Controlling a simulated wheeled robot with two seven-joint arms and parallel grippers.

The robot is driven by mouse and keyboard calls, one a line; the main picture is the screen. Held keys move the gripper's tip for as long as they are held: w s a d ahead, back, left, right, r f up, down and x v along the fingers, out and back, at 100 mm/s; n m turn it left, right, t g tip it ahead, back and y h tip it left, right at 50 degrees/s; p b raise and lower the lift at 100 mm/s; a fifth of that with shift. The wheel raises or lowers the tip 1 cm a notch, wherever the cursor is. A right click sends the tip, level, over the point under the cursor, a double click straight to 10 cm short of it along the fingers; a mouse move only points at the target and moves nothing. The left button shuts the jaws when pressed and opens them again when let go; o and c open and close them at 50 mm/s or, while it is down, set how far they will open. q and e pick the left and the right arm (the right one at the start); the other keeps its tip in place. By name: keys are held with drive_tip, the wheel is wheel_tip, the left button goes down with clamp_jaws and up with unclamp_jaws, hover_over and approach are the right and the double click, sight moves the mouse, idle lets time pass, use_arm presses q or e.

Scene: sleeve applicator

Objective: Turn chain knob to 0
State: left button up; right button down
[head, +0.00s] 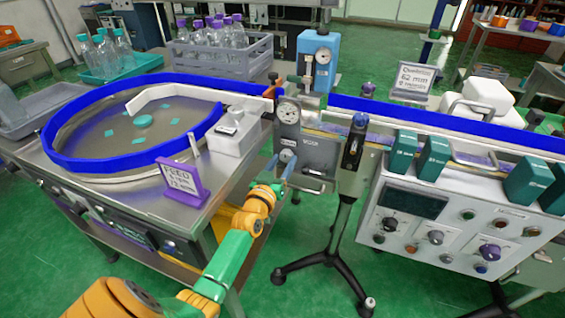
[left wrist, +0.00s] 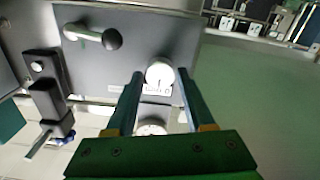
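A grey control box (head: 318,155) stands between the round table and the conveyor. It has a round white dial (head: 288,111) on top and a lower dial (head: 287,155). My left gripper (head: 281,168) is in front of the box, near the lower dial. In the left wrist view, the gripper (left wrist: 160,76) is open, its two green fingers apart, with a white round dial (left wrist: 159,73) between the tips. Another white dial (left wrist: 151,126) shows lower between the fingers. I cannot read which dial is the chain knob, nor its setting, nor whether the fingers touch it.
A blue-rimmed round table (head: 52,150) with a purple sign (head: 182,184) is at left. A conveyor with a blue rail (head: 440,128) and a knobbed control panel (head: 450,232) is at right. A black tripod stand (head: 338,262) is close right. A lever with a black ball (left wrist: 112,39) sticks out.

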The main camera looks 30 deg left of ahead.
use_arm(q)
drive_tip(key=shift+o, duration=1.1)
drive_tip(key=shift+s+d, duration=0.1)
drive_tip(key=shift+s, duration=0.3)
drive_tip(key=p+v, duration=0.1)
drive_tip(key=v, duration=0.5)
drive_tip(key=shift+s, duration=0.15)
